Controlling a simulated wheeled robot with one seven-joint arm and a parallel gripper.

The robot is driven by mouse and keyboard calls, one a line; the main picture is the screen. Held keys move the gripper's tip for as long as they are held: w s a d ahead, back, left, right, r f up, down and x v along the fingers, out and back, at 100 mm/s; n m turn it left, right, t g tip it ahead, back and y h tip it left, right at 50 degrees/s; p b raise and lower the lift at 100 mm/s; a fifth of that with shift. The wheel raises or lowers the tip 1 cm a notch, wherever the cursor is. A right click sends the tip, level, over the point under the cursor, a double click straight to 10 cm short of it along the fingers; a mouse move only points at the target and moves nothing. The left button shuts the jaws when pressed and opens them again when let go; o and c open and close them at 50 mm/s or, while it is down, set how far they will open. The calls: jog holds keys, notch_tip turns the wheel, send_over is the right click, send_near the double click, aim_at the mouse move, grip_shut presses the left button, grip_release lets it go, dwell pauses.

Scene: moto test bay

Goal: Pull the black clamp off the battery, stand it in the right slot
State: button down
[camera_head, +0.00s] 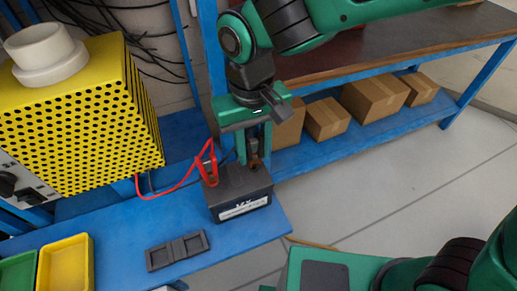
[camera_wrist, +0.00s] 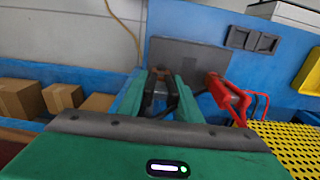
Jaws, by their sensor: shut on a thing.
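The dark grey battery (camera_head: 240,191) with a white label stands on the blue bench. My gripper (camera_head: 255,150) points down over its back right corner and is shut on the black clamp (camera_head: 254,146). The clamp's lower end is at the battery's right terminal and seems to touch it. In the wrist view the black clamp (camera_wrist: 150,92) sits between my fingers, with the battery (camera_wrist: 190,58) just beyond. A dark holder (camera_head: 177,250) with two empty slots lies on the bench left of the battery; its right slot (camera_head: 194,244) is nearer the battery.
A red clamp (camera_head: 209,168) with a red cable grips the battery's left terminal. A yellow perforated charger (camera_head: 80,110) stands at left. Green (camera_head: 17,272) and yellow (camera_head: 65,265) bins sit at the front left. Cardboard boxes (camera_head: 375,97) line the lower shelf. Bench between battery and holder is clear.

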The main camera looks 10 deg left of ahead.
aim_at(253, 136)
jog(key=shift+r, duration=2.35)
jog(key=shift+r, duration=0.1)
jog(key=shift+r, duration=2.4)
